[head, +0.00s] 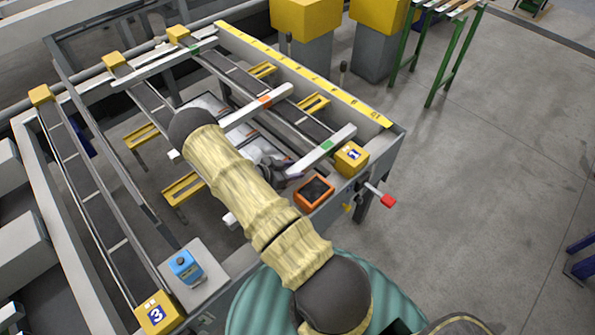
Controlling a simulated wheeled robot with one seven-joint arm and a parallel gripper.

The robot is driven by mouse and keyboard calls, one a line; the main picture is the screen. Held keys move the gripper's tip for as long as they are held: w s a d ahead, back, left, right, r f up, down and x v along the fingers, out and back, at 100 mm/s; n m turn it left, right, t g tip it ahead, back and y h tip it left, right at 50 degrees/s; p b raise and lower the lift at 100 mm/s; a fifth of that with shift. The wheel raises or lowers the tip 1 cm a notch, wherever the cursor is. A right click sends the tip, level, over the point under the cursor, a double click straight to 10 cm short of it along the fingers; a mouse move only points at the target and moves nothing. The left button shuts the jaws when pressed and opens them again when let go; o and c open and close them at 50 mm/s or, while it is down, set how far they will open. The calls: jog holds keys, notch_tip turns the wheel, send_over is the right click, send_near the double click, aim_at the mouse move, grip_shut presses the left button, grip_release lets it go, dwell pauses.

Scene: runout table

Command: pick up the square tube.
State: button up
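Several long pale bars lie across the runout table (375,143); I cannot tell which is the square tube. One light bar with a green mark (335,141) lies at the near right, its left end close to my gripper (283,172). Another bar with an orange mark (272,100) lies farther back and passes behind my arm. A third bar with a green mark (168,66) lies at the far left. My gripper is dark, small in view and partly hidden by my sleeved arm. I cannot see whether its fingers are open or touch the bar.
An orange bin (314,193) with dark contents stands by the table's near right corner, beside a yellow block marked 1 (351,158). A red-ended handle (387,201) sticks out there. A blue device (185,266) sits at the lower left.

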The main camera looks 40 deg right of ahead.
aim_at(292, 170)
jog(key=shift+w, duration=0.1)
grip_shut()
notch_tip(292, 170, up, 10)
jog(key=b, duration=0.2)
